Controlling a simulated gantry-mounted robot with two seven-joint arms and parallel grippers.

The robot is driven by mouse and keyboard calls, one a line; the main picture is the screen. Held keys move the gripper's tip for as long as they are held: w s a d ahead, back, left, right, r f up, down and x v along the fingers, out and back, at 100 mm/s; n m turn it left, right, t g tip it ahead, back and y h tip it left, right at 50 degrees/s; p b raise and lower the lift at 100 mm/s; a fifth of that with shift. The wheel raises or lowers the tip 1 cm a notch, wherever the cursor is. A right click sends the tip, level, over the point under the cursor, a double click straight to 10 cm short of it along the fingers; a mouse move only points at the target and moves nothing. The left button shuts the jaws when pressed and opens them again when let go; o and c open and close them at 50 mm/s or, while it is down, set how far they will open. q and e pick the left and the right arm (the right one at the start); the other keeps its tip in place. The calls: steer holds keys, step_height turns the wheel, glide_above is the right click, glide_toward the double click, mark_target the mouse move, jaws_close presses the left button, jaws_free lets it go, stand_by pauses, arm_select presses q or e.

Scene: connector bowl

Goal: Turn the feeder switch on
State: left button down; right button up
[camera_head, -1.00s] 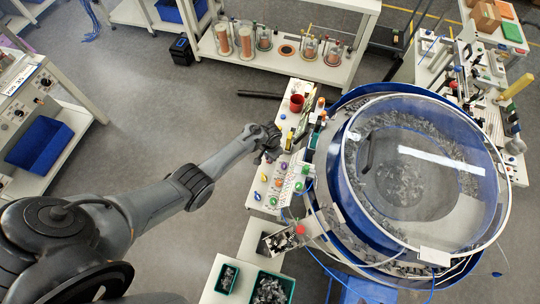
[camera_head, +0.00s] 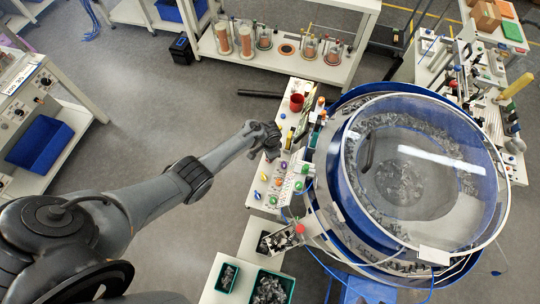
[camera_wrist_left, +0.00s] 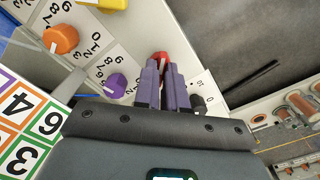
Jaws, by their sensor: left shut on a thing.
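My left gripper (camera_head: 273,147) is over the white control panel (camera_head: 301,90) beside the bowl feeder. In the left wrist view its purple-grey fingers (camera_wrist_left: 161,65) are close together at a red knob (camera_wrist_left: 160,56), shut on it. The fingers hide most of the knob, so its turned position cannot be read. A black knob (camera_wrist_left: 197,103) sits on a white plate just right of the fingers. A purple knob (camera_wrist_left: 115,85) and an orange knob (camera_wrist_left: 61,39) with number dials are to the left. My right gripper is not in view.
The large bowl feeder (camera_head: 345,160) with a clear lid stands right of the panel. A red cup (camera_head: 296,102) is at the panel's far end. Bins of small parts (camera_head: 269,290) stand at the near end. Open floor (camera_head: 150,125) lies left of the panel.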

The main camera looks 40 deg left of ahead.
arm_select(q)
steer(key=c, duration=1.2)
jaws_free()
steer(key=shift+r, duration=0.5)
step_height(320, 180, up, 10)
steer(key=p, duration=0.3)
steer(key=shift+s+f, duration=0.1)
